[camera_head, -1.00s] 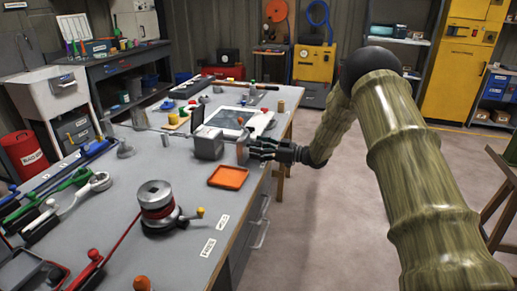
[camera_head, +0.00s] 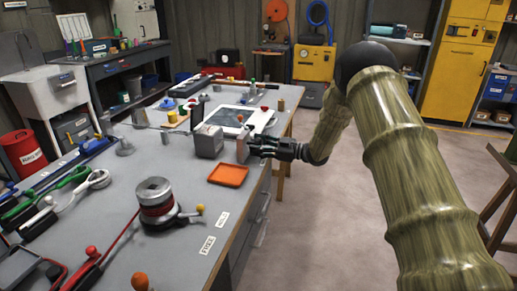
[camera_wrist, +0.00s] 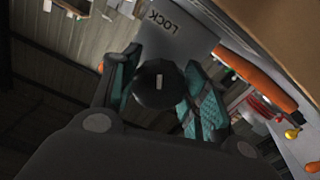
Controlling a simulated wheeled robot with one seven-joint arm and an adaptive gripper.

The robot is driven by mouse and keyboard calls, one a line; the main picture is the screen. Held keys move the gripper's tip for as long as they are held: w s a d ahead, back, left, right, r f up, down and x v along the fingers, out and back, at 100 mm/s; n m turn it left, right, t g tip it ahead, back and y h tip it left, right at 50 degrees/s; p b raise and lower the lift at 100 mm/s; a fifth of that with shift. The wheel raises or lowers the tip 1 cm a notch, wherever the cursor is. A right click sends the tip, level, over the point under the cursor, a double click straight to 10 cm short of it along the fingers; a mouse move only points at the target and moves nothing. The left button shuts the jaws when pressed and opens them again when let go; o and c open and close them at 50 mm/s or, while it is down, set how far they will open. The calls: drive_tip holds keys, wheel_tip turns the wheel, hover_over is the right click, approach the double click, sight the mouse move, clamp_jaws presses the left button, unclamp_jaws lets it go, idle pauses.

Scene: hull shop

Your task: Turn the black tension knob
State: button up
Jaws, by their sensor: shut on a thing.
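The black tension knob (camera_wrist: 157,88) shows in the wrist view as a round dark cap with a short white mark, near upright in the picture. My gripper (camera_head: 257,146) is shut on it, with a teal pad on each side of the knob. Behind the knob is a grey plate (camera_wrist: 178,38) with the word LOCK. In the head view, the gripper reaches from the right to the upright plate (camera_head: 242,148) at the bench edge, beside a grey block (camera_head: 207,141). The knob is hidden there by the fingers.
An orange tray (camera_head: 228,175) lies on the grey bench (camera_head: 185,245) just in front of the gripper. A winch with red line (camera_head: 156,203) stands nearer. The floor (camera_head: 310,235) right of the bench is clear.

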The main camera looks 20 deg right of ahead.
drive_tip(key=n+b, duration=0.3)
drive_tip(key=n, duration=0.2)
drive_tip(key=shift+w+n, duration=0.1)
drive_tip(key=shift+n, duration=0.2)
drive_tip(key=n+b, duration=0.5)
drive_tip(key=n, duration=0.1)
drive_tip(key=n+b, duration=0.6)
drive_tip(key=shift+n, duration=0.4)
drive_tip(key=n+b, duration=0.3)
drive_tip(key=shift+b, duration=0.3)
drive_tip(key=shift+r+n+b, duration=0.2)
drive_tip(key=shift+n+b, duration=0.8)
drive_tip(key=shift+n, duration=0.1)
drive_tip(key=shift+r, duration=0.1)
drive_tip(key=o, duration=1)
